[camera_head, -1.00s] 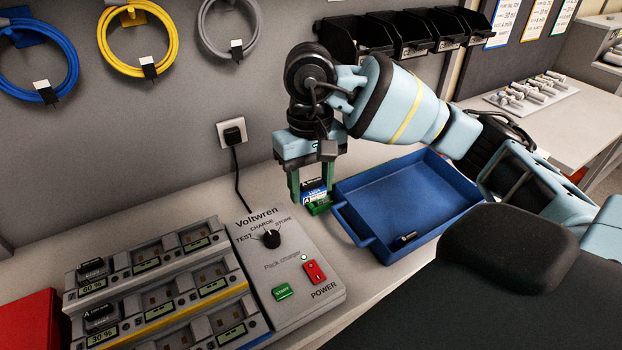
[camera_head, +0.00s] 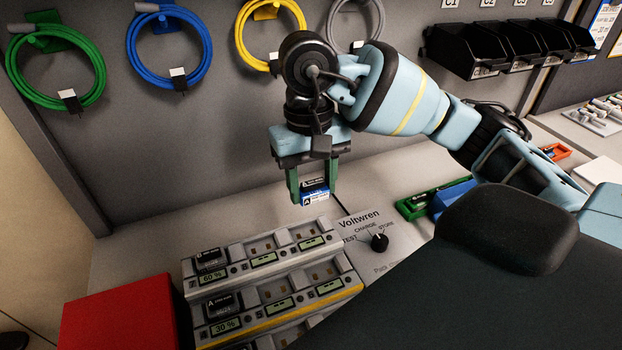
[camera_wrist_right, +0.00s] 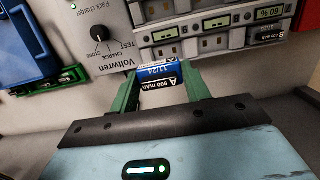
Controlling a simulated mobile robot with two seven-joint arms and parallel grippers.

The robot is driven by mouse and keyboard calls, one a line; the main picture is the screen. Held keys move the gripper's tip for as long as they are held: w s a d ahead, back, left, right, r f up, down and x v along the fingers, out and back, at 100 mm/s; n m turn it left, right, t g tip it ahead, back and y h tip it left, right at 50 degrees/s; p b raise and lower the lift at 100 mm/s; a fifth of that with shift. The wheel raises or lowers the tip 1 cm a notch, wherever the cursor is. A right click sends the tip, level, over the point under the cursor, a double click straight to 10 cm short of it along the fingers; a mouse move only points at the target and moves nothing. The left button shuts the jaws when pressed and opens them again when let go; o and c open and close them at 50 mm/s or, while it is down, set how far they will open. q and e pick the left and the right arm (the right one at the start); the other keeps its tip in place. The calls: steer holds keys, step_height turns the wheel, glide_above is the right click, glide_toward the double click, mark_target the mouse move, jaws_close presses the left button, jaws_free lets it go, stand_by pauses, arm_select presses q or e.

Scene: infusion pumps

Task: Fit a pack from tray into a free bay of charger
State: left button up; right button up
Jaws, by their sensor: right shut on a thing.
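My right gripper (camera_head: 314,192) is shut on a blue, white and black pack (camera_head: 315,183), held between its green fingers. The pack is above the counter, just behind the charger's back edge; it also shows in the right wrist view (camera_wrist_right: 158,75). The grey charger (camera_head: 375,222) lies below, with stepped rows of bays. The left bays of the back row and the row in front hold black packs (camera_head: 208,259) (camera_head: 222,303). Several bays to their right look empty (camera_head: 262,247). The blue tray (camera_head: 452,196) is mostly hidden by my arm. My left gripper is out of view.
A green holder (camera_head: 412,207) lies beside the tray. A red box (camera_head: 115,312) stands left of the charger. Coiled cables (camera_head: 170,45) hang on the wall behind, and black bins (camera_head: 470,55) are at upper right. Counter left of the charger's back is clear.

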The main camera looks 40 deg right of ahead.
steer(key=shift+w+a+r, duration=0.15)
steer(key=shift+w+a, duration=0.2)
steer(key=shift+a, duration=0.25)
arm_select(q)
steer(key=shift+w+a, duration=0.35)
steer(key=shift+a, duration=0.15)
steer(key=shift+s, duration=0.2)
arm_select(e)
steer(key=shift+s+d, duration=0.1)
